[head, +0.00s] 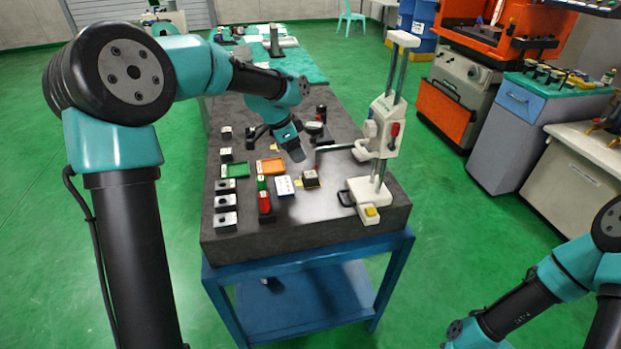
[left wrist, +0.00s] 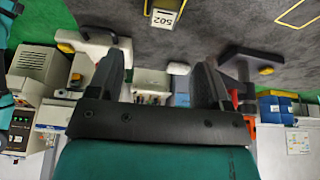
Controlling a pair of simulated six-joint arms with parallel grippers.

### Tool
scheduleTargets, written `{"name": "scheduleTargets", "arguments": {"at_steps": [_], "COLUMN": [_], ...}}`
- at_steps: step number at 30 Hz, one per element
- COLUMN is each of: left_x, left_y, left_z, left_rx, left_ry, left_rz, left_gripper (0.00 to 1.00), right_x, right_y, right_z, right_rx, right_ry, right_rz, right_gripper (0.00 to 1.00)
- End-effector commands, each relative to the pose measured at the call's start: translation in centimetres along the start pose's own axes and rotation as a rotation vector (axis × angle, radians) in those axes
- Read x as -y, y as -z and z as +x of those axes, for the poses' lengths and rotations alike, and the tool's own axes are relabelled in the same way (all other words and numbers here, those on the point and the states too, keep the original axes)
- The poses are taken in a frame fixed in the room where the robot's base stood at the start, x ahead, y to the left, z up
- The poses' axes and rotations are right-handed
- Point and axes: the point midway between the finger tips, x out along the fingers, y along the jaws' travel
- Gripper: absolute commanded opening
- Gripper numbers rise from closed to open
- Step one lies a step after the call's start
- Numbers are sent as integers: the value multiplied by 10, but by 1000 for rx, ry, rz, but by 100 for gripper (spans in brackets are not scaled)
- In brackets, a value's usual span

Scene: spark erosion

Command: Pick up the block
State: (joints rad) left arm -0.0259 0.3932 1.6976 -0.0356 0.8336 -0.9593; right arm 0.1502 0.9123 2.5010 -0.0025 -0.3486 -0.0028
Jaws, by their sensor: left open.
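Several small blocks stand on the dark granite table (head: 290,236). A row of grey blocks with dark holes (head: 225,201) lines its left side. A small dark block with a pale top (head: 311,178) sits near the middle, left of the white stand. In the left wrist view a pale block marked 502 (left wrist: 165,13) shows at the top edge, partly cut off. I cannot tell which block the task means. My left gripper (head: 296,152) hangs over the middle of the table, above the blocks. Its fingers (left wrist: 158,75) are apart with nothing held between them. My right gripper is out of view.
A tall white measuring stand (head: 385,130) rises at the table's right, its arm reaching left near my gripper. Green (head: 235,171) and orange (head: 270,166) trays, a red piece (head: 265,203) and a white piece (head: 284,186) lie close together. The table's front strip is clear.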

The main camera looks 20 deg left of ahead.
Motion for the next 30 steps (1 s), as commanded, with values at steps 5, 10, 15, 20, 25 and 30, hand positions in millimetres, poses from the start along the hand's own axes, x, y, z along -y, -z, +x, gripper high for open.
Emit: {"name": "scheduleTargets", "arguments": {"at_steps": [5, 10, 15, 20, 25, 30], "left_x": [0, 0, 0, 0, 1, 3], "left_y": [0, 0, 0, 0, 0, -2], "left_z": [32, 55, 61, 61, 64, 84], "left_rx": [2, 1, 0, 0, 0, 1], "left_ry": [-2, -1, 1, 1, 0, -2], "left_rz": [0, 0, 0, 0, 0, -1], "left_gripper": [72, 72, 72, 72, 72, 72], "right_x": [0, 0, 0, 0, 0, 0], "right_y": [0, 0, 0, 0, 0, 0], "right_z": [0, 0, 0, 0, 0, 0], "right_rx": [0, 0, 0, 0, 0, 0], "right_ry": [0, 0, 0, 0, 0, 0], "right_rz": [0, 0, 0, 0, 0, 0], "right_gripper": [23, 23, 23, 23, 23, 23]}}
